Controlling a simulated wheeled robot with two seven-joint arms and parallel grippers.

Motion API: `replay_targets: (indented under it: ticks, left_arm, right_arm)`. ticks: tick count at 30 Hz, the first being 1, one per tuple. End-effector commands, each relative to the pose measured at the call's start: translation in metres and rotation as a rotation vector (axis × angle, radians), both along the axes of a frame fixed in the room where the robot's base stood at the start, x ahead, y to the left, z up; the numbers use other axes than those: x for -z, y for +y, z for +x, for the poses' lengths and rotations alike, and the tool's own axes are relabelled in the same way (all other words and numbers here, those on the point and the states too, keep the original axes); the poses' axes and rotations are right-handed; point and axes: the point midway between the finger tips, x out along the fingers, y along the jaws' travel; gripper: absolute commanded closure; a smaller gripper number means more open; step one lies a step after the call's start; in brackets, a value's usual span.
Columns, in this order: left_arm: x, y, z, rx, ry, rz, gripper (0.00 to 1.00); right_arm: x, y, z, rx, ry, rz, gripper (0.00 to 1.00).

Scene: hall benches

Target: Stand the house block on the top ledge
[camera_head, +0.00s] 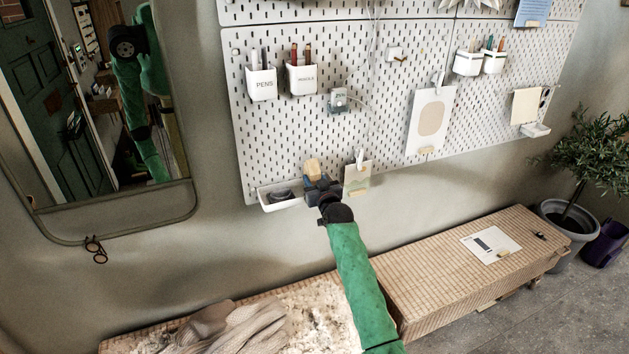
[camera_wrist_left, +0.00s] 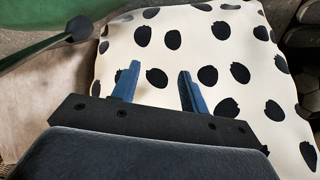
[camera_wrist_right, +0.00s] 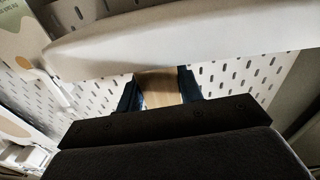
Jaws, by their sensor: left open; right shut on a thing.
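The house block (camera_head: 312,168) is a small tan wooden piece in front of the lower part of the white pegboard. My right gripper (camera_head: 318,184) is shut on it and holds it up. In the right wrist view the block (camera_wrist_right: 158,90) shows between the blue fingers, partly hidden behind a pale bar. A white ledge (camera_head: 281,204) on the pegboard's lower left edge holds a dark item, just left of my right gripper. I cannot tell whether the block touches it. My left gripper (camera_wrist_left: 158,88) is open and empty over a white cushion with black spots.
The pegboard (camera_head: 390,80) carries a pens cup (camera_head: 261,84), other cups and cards. A small card (camera_head: 357,178) hangs close right of my right gripper. A mirror (camera_head: 100,110) is at left. Below, a wicker bench (camera_head: 450,262) holds a paper (camera_head: 490,244); gloves (camera_head: 230,330) lie front left.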

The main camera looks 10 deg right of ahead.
Motion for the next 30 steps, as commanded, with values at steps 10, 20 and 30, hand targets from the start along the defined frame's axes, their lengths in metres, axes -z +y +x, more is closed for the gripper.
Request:
replay_targets:
  ticks: [10,20,30]
  left_arm:
    - [-0.002,0.002,-0.005,0.003,0.006,0.003,0.56]
    - [-0.011,0.002,-0.003,0.001,0.004,0.002,0.56]
    - [-0.021,0.002,-0.002,0.001,0.003,0.003,0.56]
  right_arm:
    - [-0.003,0.000,0.000,0.000,-0.001,0.000,0.91]
    - [-0.016,0.000,0.000,0.000,-0.001,0.000,0.91]
    - [-0.029,0.000,0.000,0.000,-0.001,0.001,0.91]
